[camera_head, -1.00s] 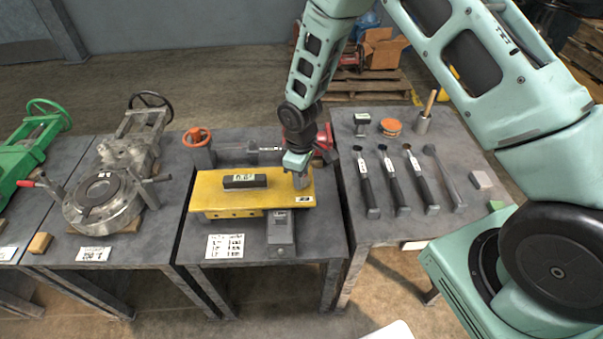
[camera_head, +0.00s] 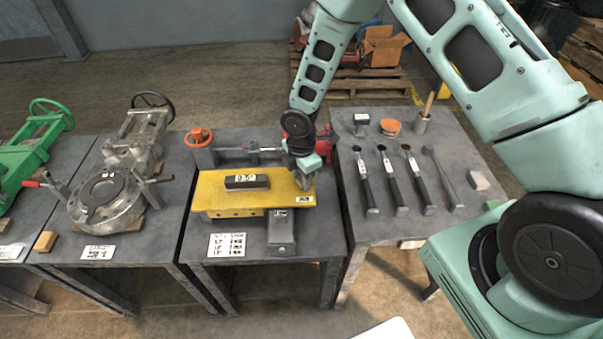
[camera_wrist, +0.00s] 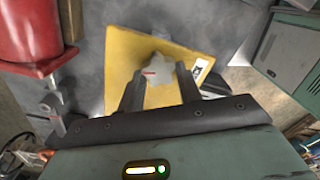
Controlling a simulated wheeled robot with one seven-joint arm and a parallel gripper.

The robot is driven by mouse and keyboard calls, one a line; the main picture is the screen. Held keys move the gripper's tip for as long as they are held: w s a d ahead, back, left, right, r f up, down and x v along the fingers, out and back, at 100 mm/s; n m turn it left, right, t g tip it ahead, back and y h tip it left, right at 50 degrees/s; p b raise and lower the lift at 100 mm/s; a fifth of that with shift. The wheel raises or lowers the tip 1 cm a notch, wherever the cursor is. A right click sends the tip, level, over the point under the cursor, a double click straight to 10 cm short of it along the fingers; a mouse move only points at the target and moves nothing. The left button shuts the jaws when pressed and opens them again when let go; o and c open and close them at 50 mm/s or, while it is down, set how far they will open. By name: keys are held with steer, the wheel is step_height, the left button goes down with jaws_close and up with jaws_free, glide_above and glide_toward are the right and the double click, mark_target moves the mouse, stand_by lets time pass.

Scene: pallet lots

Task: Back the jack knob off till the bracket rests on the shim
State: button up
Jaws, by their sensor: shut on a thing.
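The yellow bracket plate (camera_head: 225,198) lies on the middle table, with a dark block (camera_head: 247,182) bearing a small number display on top. My gripper (camera_head: 304,184) points down at the plate's right end. In the wrist view, its two fingers (camera_wrist: 160,88) are closed on the grey jack knob (camera_wrist: 160,70), one on each side, above the yellow plate. A grey stepped piece (camera_head: 281,236) with a label reaches out from under the plate's front edge. I cannot tell which piece is the shim, or whether the plate touches it.
An orange handwheel (camera_head: 199,137) stands behind the plate at the left. A red part (camera_head: 322,145) sits just behind my gripper, and a red cylinder (camera_wrist: 28,35) shows in the wrist view. Tools (camera_head: 395,180) lie on the right table. A printed card (camera_head: 227,245) lies at front.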

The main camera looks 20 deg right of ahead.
mark_target(301, 180)
steer(key=n+p, duration=0.1)
steer(key=n, duration=0.4)
steer(key=shift+d+r+p, duration=0.1)
steer(key=shift+p, duration=0.2)
steer(key=shift+n, duration=0.3)
steer(key=o, duration=1)
step_height(301, 180, up, 17)
steer(key=shift+r, duration=0.15)
steer(key=shift+s+a, duration=0.1)
steer(key=shift+a, duration=0.1)
